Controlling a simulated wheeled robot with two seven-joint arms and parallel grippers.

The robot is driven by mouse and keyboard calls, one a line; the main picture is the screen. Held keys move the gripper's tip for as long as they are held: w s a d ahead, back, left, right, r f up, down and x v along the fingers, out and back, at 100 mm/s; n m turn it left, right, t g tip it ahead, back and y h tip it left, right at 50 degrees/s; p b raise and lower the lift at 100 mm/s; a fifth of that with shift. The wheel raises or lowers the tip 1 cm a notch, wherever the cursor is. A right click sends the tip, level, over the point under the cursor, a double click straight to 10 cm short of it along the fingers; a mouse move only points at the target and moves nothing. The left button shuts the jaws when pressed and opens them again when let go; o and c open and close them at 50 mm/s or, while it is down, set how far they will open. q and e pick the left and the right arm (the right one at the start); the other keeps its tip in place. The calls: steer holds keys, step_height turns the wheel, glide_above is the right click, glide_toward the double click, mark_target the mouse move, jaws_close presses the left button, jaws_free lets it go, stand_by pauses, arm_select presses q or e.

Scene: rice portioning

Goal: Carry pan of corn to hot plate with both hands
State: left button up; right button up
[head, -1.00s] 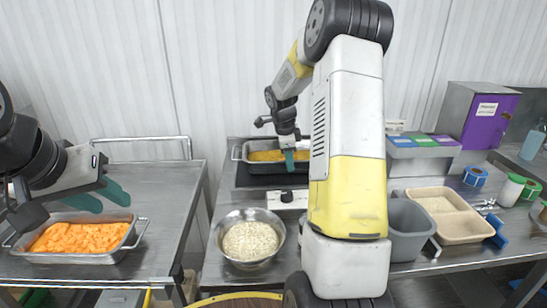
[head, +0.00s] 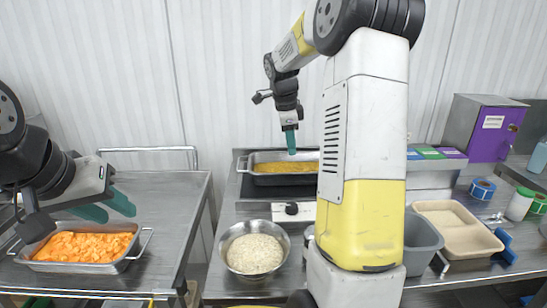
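The pan of corn (head: 262,180), a metal tray with yellow filling and side handles, sits on the dark hot plate (head: 250,207) at the back of the middle table. My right gripper (head: 291,153) points down just above the pan, clear of its rim. Its teal fingers overlap in this view, so the gap between them does not show. The pan's right end is hidden behind my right arm. My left gripper (head: 108,206) is over the left table, above a metal pan of orange pieces (head: 85,246). Its two teal fingers are apart with nothing between them.
A metal bowl of pale grain (head: 253,249) stands in front of the hot plate. To the right are a grey bin (head: 421,243), a beige tray (head: 458,233), tape rolls and a purple-fronted box (head: 494,128). The left table's back half is bare.

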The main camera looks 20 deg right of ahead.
steer(key=s+a+r+n+t+y, duration=0.1)
steer(key=s+a+n, duration=0.3)
steer(key=s+n, duration=0.3)
steer(key=s+a+r+n+t+y, duration=0.2)
steer(key=s+a+n, duration=0.3)
steer(key=s, duration=0.6)
steer(key=s+a+r+n+t+y, duration=0.1)
steer(key=s+a+r+n, duration=0.1)
steer(key=s+a+n, duration=0.3)
steer(key=s+n, duration=0.4)
steer(key=s, duration=0.1)
stand_by(0.4)
